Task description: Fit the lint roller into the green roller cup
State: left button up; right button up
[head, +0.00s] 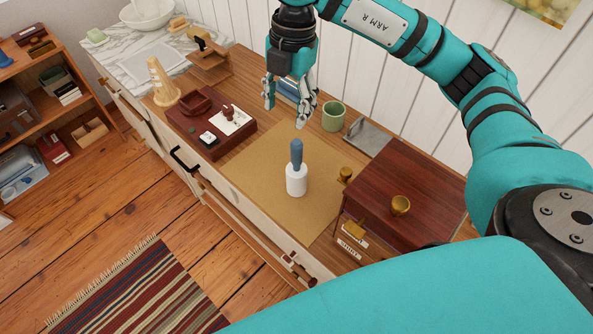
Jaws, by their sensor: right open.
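The lint roller (297,171) stands upright on a tan mat (262,180), with its blue handle up and its white roll down. The green roller cup (333,115) stands on the dresser top behind the mat, near the white plank wall, and looks empty. My right gripper (286,115) hangs fingers down, open and empty, above the back of the mat. In the picture it is left of the cup and above the roller, apart from both. My left gripper is out of view.
A grey tray (368,136) lies right of the cup. A dark red board (210,140) with small items lies left. Bare mat surrounds the roller.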

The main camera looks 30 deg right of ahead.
jog(key=d+h, duration=0.1)
jog(key=d, duration=0.1)
jog(key=p, duration=0.2)
send_near(296, 153)
jog(key=shift+m, duration=0.4)
jog(key=f, duration=0.6)
jog(key=shift+w+d+f, duration=0.15)
jog(key=shift+d+f, duration=0.1)
jog(key=shift+d, duration=0.1)
jog(key=f, duration=0.1)
jog(key=f+p, duration=0.1)
jog(key=f, duration=0.1)
jog(key=f+p, duration=0.1)
jog(key=shift+w+f, duration=0.35)
jog(key=shift+f, duration=0.35)
grip_shut()
